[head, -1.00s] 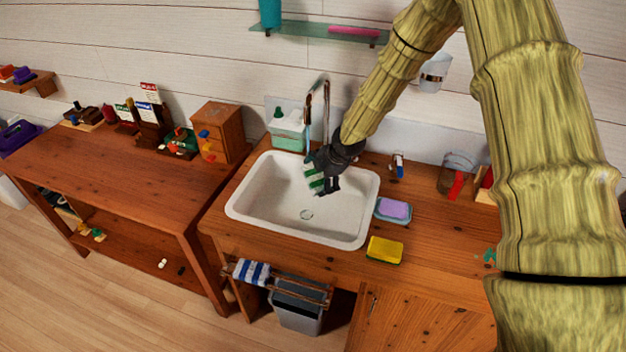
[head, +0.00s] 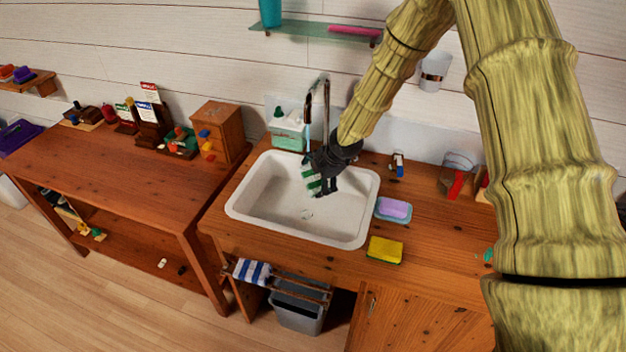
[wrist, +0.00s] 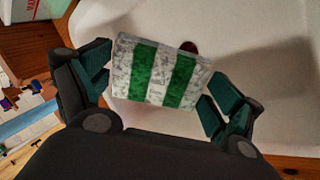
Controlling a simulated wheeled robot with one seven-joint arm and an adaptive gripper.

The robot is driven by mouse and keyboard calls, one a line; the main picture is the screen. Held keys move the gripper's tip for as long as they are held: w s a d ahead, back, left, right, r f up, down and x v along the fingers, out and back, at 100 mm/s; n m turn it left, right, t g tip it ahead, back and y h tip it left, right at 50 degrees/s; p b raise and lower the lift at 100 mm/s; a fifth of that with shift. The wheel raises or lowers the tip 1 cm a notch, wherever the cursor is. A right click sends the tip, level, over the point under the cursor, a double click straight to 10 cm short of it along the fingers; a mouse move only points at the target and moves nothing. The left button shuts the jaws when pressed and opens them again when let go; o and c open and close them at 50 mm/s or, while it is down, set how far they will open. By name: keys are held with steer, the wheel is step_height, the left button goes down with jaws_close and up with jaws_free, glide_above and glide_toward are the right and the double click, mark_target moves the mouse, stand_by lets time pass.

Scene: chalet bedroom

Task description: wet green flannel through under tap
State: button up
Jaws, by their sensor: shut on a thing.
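The green and white striped flannel (head: 312,180) hangs from my gripper (head: 326,176) over the back of the white sink (head: 262,213). In the wrist view the flannel (wrist: 158,72) sits between the two fingers of my gripper (wrist: 155,85), with grey speckles on its white stripes. My gripper is shut on it. The tall tap (head: 318,100) stands behind the sink, and its lower spout side is close beside or behind my gripper. I cannot tell whether water runs or touches the flannel.
A purple soap on a blue dish (head: 393,210) and a yellow sponge (head: 385,249) lie right of the sink. A mint-green container (head: 287,128) stands behind it. A striped towel (head: 251,271) hangs on the front rail. The sink basin is otherwise clear.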

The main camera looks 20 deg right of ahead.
steer(key=shift+w+d, duration=0.1)
steer(key=shift+w+d+p, duration=0.1)
steer(key=shift+d+p, duration=0.2)
steer(key=shift+d, duration=0.05)
steer(key=shift+a, duration=0.4)
steer(key=shift+s+a, duration=0.2)
steer(key=shift+s, duration=0.05)
steer(key=shift+w+d, duration=0.25)
steer(key=shift+d, duration=0.3)
steer(key=shift+s+a, duration=0.25)
steer(key=shift+a, duration=0.3)
stand_by(0.4)
steer(key=shift+w+d+p, duration=0.3)
steer(key=shift+d+p, duration=0.25)
steer(key=shift+s+a, duration=0.15)
steer(key=shift+a, duration=0.1)
stand_by(0.4)
steer(key=shift+s+a, duration=0.15)
steer(key=shift+a, duration=0.15)
